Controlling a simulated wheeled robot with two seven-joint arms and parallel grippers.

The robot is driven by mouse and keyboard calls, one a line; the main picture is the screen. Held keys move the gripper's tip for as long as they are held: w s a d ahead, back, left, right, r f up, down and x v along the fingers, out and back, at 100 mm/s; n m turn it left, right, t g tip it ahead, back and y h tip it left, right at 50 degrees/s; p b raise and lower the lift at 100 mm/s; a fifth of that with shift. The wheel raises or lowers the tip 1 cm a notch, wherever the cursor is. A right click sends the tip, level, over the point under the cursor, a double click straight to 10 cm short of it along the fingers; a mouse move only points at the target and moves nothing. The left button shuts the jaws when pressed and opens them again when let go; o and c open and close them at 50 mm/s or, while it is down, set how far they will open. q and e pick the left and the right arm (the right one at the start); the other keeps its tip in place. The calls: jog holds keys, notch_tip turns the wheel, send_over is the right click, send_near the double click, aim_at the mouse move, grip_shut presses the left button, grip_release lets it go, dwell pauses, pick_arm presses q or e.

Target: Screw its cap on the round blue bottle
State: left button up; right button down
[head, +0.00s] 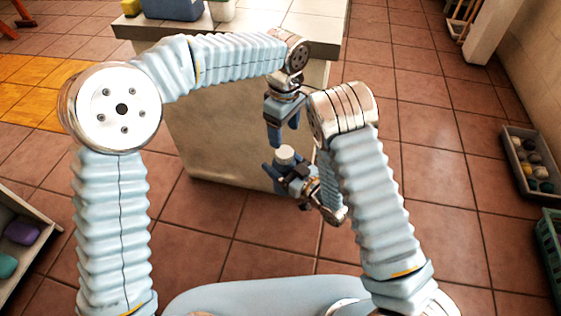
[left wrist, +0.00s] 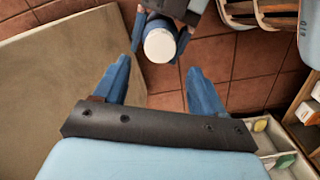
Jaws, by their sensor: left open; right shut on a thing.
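My right gripper (head: 290,178) is shut on the round blue bottle, holding it up in front of the counter. The bottle is mostly hidden by the fingers; blue shows beside the white cap (head: 285,153) in the left wrist view. The round white cap is on top, facing up, and it also shows in the left wrist view (left wrist: 160,45). I cannot tell how tightly it sits. My left gripper (head: 281,141) is open and empty, pointing down just above the cap. In the left wrist view the cap lies between and slightly beyond its fingertips.
A stone counter (head: 225,130) stands close behind the grippers, with a blue container (head: 172,9) on top. A grey crate of round things (head: 515,158) and a green basket (head: 549,240) lie at the right. A shelf (head: 18,215) is at the lower left. Tiled floor is clear between.

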aim_at(284, 151)
pick_arm(q)
notch_tip(284, 151, down, 7)
jog(key=shift+f, duration=0.2)
jog(key=shift+c, duration=0.4)
